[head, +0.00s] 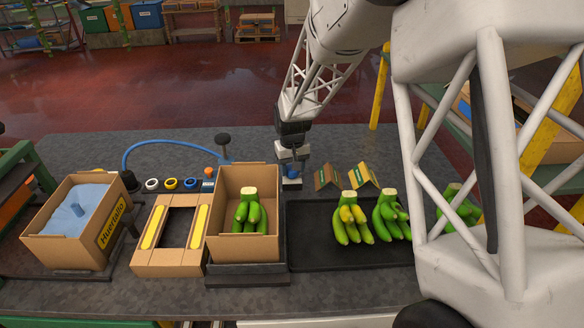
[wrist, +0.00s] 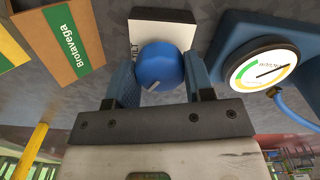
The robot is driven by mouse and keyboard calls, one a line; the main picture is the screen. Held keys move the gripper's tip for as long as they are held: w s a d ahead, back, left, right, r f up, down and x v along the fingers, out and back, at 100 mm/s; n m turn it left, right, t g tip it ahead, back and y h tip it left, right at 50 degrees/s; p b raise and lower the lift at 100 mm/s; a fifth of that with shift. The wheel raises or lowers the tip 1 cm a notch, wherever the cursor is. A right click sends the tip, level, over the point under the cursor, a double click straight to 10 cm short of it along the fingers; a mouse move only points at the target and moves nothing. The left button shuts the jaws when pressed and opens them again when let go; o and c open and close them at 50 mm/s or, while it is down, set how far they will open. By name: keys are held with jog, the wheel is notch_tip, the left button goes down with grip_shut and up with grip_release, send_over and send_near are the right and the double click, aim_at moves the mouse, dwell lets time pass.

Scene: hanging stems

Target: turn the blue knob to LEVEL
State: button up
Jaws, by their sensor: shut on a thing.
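The blue knob (wrist: 160,66) sits on a white plate (wrist: 163,31) in the wrist view. A pale pointer mark shows on its face, toward the lower left. Part of a printed word ending in "LT" shows beside the knob; other lettering is hidden. My gripper (wrist: 160,84) has one finger on each side of the knob and is shut on it. In the head view my gripper (head: 291,155) is at the back of the table, behind the open banana box, and the blue knob (head: 292,171) shows only in part.
A gauge (wrist: 263,69) with a blue hose stands right of the knob in the wrist view. Brown cards (head: 344,176) stand close by. A cardboard box with bananas (head: 242,252), a box with blue lining (head: 105,243) and a dark tray with bananas (head: 312,255) occupy the front.

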jog(key=n, duration=0.6)
jog(key=shift+r, duration=0.1)
dwell(0.4)
jog(key=o, duration=0.9)
jog(key=shift+r, duration=3.85)
